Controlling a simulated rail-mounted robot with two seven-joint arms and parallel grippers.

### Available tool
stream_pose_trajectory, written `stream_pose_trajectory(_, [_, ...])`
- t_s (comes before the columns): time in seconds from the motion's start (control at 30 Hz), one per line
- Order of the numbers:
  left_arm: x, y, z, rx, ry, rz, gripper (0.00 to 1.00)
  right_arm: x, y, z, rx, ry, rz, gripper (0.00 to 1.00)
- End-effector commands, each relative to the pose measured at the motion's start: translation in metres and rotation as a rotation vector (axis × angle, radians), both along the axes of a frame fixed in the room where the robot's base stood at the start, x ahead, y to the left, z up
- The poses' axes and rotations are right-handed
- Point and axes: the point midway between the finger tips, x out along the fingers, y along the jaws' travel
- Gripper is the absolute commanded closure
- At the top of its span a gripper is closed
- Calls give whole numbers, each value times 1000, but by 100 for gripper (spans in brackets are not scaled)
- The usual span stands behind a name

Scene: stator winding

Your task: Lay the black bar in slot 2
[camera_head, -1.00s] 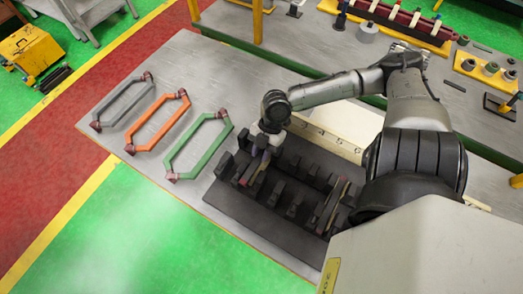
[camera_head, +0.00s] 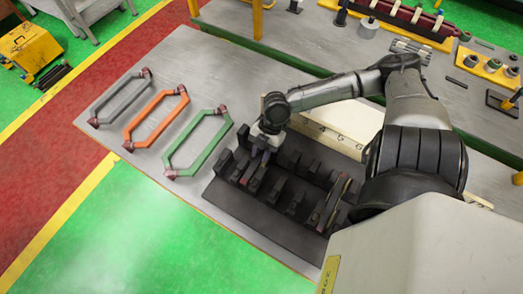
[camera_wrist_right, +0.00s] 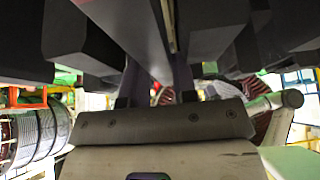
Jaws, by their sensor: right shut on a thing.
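A dark slotted fixture (camera_head: 235,207) with rows of upright black blocks lies on the grey table. My right gripper (camera_head: 259,160) is over its far left part, among the blocks. It is shut on a narrow dark bar, mostly hidden in the head view. In the right wrist view a long bar (camera_wrist_right: 143,32) runs from the fingers (camera_wrist_right: 160,85) between dark blocks on both sides. I cannot tell whether the bar touches the slot floor. A pale strip with numbers (camera_head: 335,134) stands behind the fixture; 4, 5 and 6 are legible. My left gripper is out of view.
A grey frame (camera_head: 121,98), an orange frame (camera_head: 156,118) and a green frame (camera_head: 198,143) lie on the table left of the fixture. Reddish-edged pieces (camera_head: 337,195) stand in the fixture's right part. A back bench (camera_head: 310,42) holds other parts.

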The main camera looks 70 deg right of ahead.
Motion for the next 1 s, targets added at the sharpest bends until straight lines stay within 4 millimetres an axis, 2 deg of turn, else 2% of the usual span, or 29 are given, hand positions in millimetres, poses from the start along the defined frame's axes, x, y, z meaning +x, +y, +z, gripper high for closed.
stream_pose_trajectory(0.6, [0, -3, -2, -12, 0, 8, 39, 0, 0, -6, 2, -2, 0, 100])
stream_pose_trajectory(0.63, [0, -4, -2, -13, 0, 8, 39, 0, 0, -6, 2, -2, 0, 73])
stream_pose_trajectory(0.93, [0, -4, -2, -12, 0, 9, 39, 0, 0, -6, 2, -2, 0, 44])
stream_pose_trajectory(1.0, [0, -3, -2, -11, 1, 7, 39, 0, 0, -6, 2, -2, 0, 44])
